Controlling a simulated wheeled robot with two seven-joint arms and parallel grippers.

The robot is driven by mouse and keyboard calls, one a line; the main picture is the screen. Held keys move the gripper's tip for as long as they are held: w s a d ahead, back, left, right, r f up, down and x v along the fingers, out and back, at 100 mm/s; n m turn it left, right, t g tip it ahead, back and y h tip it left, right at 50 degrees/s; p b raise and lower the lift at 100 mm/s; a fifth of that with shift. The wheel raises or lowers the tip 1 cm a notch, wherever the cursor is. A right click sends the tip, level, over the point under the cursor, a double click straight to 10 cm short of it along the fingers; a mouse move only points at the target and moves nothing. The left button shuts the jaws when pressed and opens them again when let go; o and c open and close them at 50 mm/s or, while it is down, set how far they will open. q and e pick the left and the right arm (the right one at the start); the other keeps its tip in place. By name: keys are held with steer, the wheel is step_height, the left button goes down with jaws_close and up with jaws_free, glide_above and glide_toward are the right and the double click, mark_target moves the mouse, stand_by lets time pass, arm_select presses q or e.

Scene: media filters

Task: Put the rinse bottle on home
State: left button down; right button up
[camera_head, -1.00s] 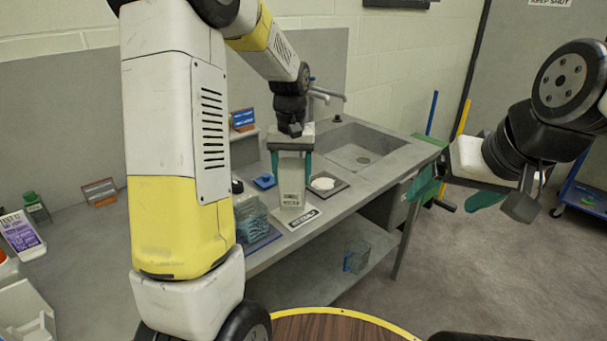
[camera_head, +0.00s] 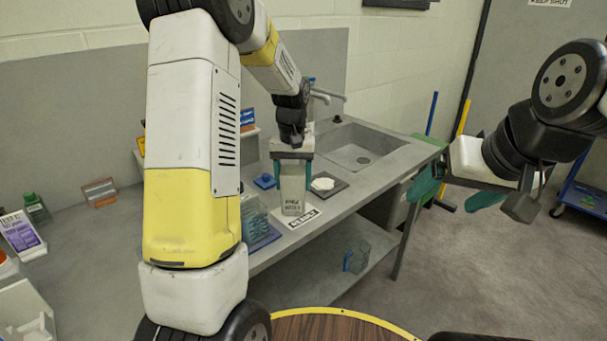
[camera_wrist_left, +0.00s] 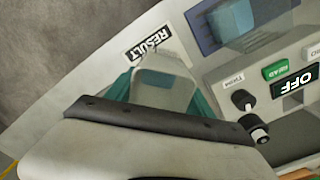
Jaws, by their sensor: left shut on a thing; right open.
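A pale, squarish bottle (camera_head: 293,190) with small dark lettering, which looks like the rinse bottle, stands near upright over the bench's front edge. My left gripper (camera_head: 291,172) is shut on it from above, a teal finger on each side. The bottle's base is at a white sign (camera_head: 303,219); I cannot tell if it touches. In the left wrist view the bottle (camera_wrist_left: 163,92) is partly hidden by my gripper, and the sign beside it reads RESULT (camera_wrist_left: 148,47). My right gripper (camera_head: 460,195) is open and empty at the right, off the bench. I cannot make out a place marked home.
A white heap on a dark square plate (camera_head: 338,192) lies just right of the bottle. A blue item (camera_head: 264,181) and a clear rack (camera_head: 252,215) stand to its left. The sink (camera_head: 357,150) is behind right. A small clear box (camera_head: 357,256) sits on the lower shelf.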

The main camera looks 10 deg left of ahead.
arm_select(q)
steer(key=shift+f, duration=0.15)
steer(key=shift+c, duration=1.9)
jaws_free()
